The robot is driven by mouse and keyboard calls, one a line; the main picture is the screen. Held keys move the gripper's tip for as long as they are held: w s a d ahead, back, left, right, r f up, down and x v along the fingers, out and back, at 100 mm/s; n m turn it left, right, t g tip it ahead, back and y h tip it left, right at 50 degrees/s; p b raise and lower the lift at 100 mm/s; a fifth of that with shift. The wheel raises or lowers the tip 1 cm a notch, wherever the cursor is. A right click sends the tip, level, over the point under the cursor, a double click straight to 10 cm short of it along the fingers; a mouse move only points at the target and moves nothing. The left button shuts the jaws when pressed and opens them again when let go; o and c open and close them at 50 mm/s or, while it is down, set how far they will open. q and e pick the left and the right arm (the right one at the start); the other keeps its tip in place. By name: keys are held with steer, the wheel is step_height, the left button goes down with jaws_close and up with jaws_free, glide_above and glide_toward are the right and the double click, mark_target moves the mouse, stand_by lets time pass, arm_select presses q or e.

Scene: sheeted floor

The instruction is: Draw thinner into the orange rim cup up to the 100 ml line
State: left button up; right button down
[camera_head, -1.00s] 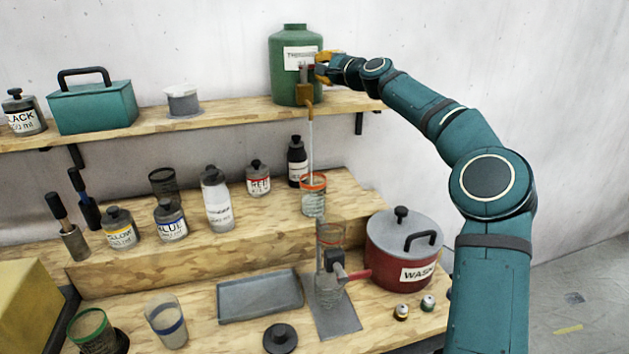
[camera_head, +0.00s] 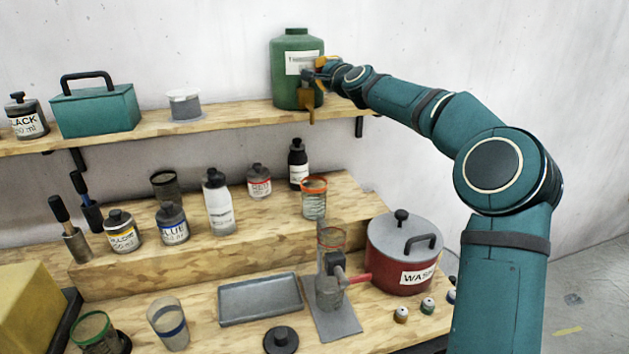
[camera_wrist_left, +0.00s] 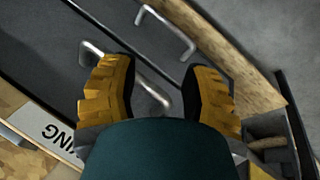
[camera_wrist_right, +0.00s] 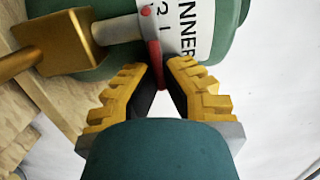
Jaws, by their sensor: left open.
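The green thinner container (camera_head: 297,85) stands on the upper shelf with a brass tap spout (camera_head: 306,104) hanging over the shelf edge. My right gripper (camera_head: 322,70) is at the tap. In the right wrist view its fingers (camera_wrist_right: 163,75) are closed together on the red tap lever (camera_wrist_right: 153,60). The orange rim cup (camera_head: 314,203) stands upright on the wooden step below the spout. No stream shows between them. The cup's liquid level against its lines is too small to read. My left gripper (camera_wrist_left: 157,85) is open and empty, above metal handles, in the left wrist view.
Several paint bottles (camera_head: 218,204) stand left of the cup. A red wash pot (camera_head: 400,262) and a stirrer stand (camera_head: 336,320) holding a clear vessel are below it.

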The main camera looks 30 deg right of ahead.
steer(key=shift+a, duration=0.2)
steer(key=shift+s+a+r+m+h+p, duration=0.15)
steer(key=shift+m+h+p, duration=0.35)
steer(key=shift+h+p, duration=0.65)
steer(key=c, duration=1.1)
jaws_free()
steer(key=shift+o, duration=0.2)
steer(key=v, duration=1.2)
steer(key=shift+r, duration=0.15)
